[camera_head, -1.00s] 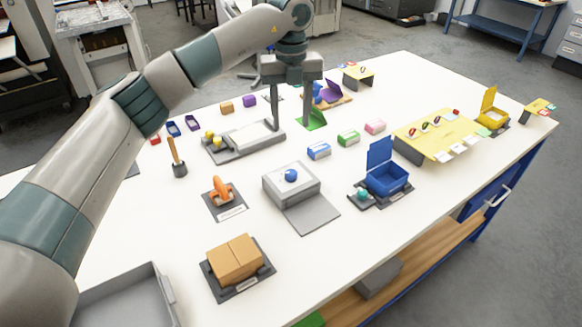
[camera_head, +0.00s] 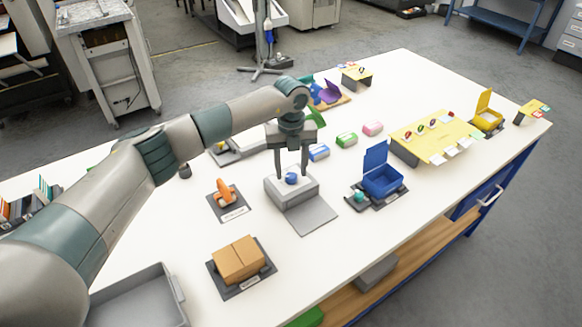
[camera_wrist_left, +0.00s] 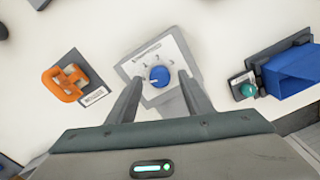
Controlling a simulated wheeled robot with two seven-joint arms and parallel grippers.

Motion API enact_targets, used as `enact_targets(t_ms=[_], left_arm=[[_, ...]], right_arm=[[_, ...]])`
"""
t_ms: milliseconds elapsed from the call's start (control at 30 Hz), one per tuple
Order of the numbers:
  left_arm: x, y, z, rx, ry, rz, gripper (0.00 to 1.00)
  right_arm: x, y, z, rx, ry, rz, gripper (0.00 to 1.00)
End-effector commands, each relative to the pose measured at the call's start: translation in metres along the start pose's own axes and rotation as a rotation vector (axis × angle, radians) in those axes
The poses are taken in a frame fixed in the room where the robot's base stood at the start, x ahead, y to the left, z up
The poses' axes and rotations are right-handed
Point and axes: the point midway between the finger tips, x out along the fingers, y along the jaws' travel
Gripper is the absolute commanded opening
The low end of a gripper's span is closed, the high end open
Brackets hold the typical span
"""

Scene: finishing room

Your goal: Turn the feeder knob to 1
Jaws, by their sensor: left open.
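The feeder is a light grey box (camera_head: 305,196) with a grey plate sloping down at its front, in the middle of the white table. A round blue knob (camera_head: 291,179) sits on its top. In the left wrist view the blue knob (camera_wrist_left: 159,76) has a pale pointer mark, and printed marks surround it, too small to read. My left gripper (camera_head: 291,176) is open and points down, with one finger on each side of the knob. In the left wrist view its fingers (camera_wrist_left: 155,98) stand well apart, and I see no contact with the knob. My right gripper is not in view.
An orange part on a dark base (camera_head: 226,196) stands left of the feeder. An open blue box (camera_head: 382,182) stands to the right. A cardboard box (camera_head: 238,260) and a grey tray (camera_head: 150,290) are nearer the front. Small coloured blocks lie behind.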

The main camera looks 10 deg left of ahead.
Motion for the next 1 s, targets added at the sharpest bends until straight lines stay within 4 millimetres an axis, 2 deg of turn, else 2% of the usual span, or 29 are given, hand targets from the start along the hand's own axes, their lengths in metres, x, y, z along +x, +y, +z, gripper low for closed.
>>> enact_targets(t_ms=[200,500,533,600,700,1000], left_arm=[[0.013,0.000,0.000,-0.001,0.001,0.000,0.46],[0.015,0.000,0.000,0.000,0.000,0.000,0.46],[0.015,0.000,0.000,0.000,0.000,0.000,0.42],[0.015,0.000,0.000,0.000,0.000,0.000,0.25],[0.015,0.000,0.000,0.000,0.000,0.000,0.05],[0.015,0.000,0.000,0.017,0.000,0.000,0.05]], right_arm=[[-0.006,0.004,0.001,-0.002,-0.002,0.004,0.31],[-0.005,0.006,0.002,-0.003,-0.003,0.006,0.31],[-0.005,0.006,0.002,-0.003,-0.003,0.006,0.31],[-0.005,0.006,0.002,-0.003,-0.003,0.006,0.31],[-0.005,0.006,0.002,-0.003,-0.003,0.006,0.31],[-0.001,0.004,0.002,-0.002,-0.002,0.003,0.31]])
